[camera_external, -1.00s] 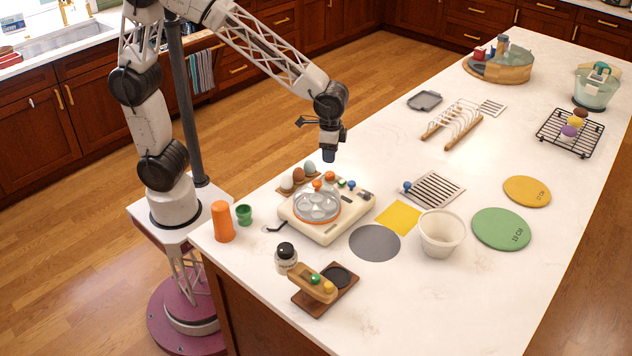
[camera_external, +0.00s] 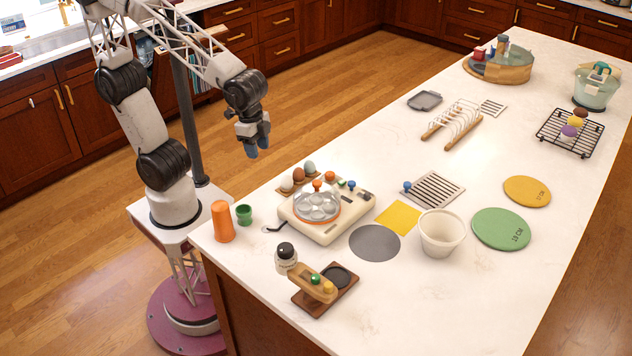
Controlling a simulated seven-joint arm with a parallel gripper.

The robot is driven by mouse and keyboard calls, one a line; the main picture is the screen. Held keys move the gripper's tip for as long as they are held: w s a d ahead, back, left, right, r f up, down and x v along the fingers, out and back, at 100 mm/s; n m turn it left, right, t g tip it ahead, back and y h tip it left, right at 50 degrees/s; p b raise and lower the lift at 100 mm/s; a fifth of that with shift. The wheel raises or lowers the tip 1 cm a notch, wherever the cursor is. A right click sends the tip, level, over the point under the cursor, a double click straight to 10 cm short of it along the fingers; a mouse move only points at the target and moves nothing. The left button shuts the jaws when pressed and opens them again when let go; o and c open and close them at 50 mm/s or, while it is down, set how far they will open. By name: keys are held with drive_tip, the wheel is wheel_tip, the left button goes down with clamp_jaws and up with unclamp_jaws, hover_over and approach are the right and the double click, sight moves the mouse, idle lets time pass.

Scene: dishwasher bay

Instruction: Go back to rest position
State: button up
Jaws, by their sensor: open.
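My gripper (camera_external: 256,150) hangs at the end of my arm, pointing down, in the external view. It is raised to the left of the white counter's far-left edge, with the wooden floor behind it in the picture. It is open and nothing shows between its fingers. It is apart from everything on the counter. My arm is bent, with its elbow high near the top left of the picture.
Wooden floor (camera_external: 330,100) lies clear beyond the counter.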

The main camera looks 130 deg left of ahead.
drive_tip(key=s+d+m+t, duration=0.1)
drive_tip(key=s+d+m, duration=0.1)
drive_tip(key=s+d, duration=0.8)
drive_tip(key=s, duration=0.3)
drive_tip(key=shift+m, duration=0.4)
drive_tip(key=shift+o, duration=0.4)
idle(1.4)
